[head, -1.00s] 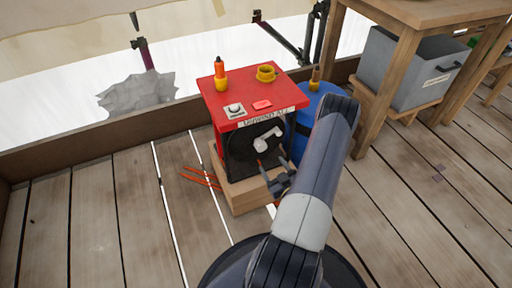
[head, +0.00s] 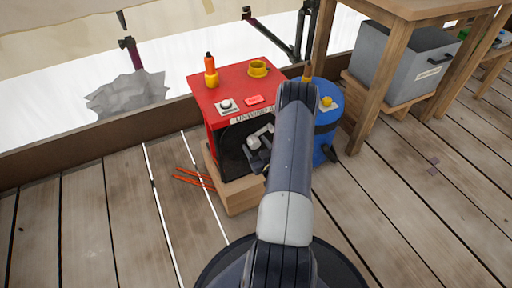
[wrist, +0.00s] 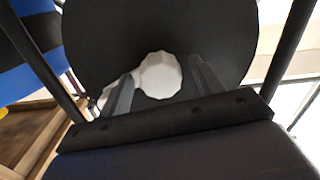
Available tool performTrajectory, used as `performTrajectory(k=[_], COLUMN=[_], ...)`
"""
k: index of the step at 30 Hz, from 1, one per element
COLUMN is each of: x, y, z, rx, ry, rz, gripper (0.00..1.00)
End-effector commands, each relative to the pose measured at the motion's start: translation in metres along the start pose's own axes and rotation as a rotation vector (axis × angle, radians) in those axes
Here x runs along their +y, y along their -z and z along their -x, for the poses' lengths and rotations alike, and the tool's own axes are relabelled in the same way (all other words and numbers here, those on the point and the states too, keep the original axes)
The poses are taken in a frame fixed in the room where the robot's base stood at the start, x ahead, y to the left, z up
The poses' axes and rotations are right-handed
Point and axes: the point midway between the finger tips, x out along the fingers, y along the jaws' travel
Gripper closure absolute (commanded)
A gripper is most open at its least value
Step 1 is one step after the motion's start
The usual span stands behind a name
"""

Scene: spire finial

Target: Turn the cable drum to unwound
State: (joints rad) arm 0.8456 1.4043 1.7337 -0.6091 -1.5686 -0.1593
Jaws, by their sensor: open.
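The cable drum (head: 234,150) is a black disc in the front of a red-topped machine (head: 236,90). In the wrist view the black disc (wrist: 110,35) fills the upper middle. A white faceted knob (wrist: 160,75) stands out from it, with a pale arm running down to the left behind a finger. My gripper (wrist: 160,90) is open, with one finger on each side of the knob; whether they touch it I cannot tell. In the head view my gripper (head: 260,158) is at the drum's front, and my arm hides part of the drum and the machine's label.
The machine stands on a wooden block (head: 236,195). Red rods (head: 195,179) lie on the planks to its left. A blue barrel (head: 325,130) stands close on the right. A wooden table (head: 400,15) and grey bin (head: 408,65) are further right. The front deck is clear.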

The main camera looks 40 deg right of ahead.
Motion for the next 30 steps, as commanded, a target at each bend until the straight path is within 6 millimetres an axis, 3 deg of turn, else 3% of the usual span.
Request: performTrajectory(k=[8, 30], x=[-0.0002, -0.0004], y=[0.0003, -0.0001], z=[-0.0018, -0.0013], rx=[-0.001, -0.001], ry=[0.001, 0.001], rz=[-0.001, -0.001], gripper=[0.38, 0.98])
